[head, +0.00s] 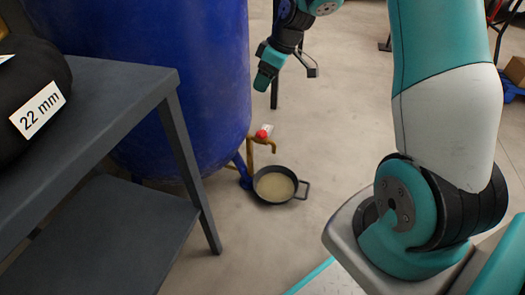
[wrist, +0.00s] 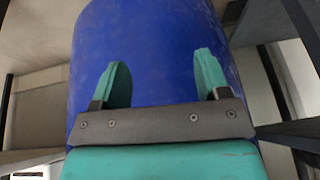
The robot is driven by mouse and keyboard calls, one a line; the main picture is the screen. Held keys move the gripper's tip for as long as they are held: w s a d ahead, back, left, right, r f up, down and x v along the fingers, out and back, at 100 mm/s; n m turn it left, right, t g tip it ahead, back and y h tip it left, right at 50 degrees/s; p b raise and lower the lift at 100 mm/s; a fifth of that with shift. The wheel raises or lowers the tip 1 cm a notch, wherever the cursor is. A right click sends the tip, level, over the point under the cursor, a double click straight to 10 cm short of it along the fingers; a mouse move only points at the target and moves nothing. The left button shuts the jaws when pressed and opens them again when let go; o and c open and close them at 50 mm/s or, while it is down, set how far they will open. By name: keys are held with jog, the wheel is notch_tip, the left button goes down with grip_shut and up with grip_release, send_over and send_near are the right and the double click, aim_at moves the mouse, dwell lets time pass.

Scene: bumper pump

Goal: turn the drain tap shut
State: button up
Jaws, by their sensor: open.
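The drain tap (head: 262,143) is a brass pipe low on the front of a big blue tank (head: 190,90), with a small red and white part (head: 265,132) on top. A dark round pan (head: 276,186) with pale liquid stands on the floor below it. My gripper (head: 263,84) appears above the tap in the head view, apart from it. In the wrist view my gripper (wrist: 161,65) has two teal fingers spread wide with nothing between them. The blue tank (wrist: 150,35) fills the space behind them. The tap does not show in the wrist view.
A grey metal table (head: 110,80) stands at the left, with a dark bundle bearing a "22 mm" label (head: 37,110) on it. Its front leg stands left of the tap and pan. The floor (head: 290,240) in front of the pan is clear.

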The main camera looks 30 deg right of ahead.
jog(key=b, duration=0.3)
send_near(262, 131)
jog(key=shift+t, duration=0.3)
jog(key=b+x, duration=0.2)
jog(key=x, duration=0.1)
jog(key=b+x, duration=0.6)
jog(key=shift+s+a+f, duration=0.1)
jog(key=shift+s+f, duration=0.1)
jog(key=shift+f, duration=0.1)
jog(key=c, duration=0.9)
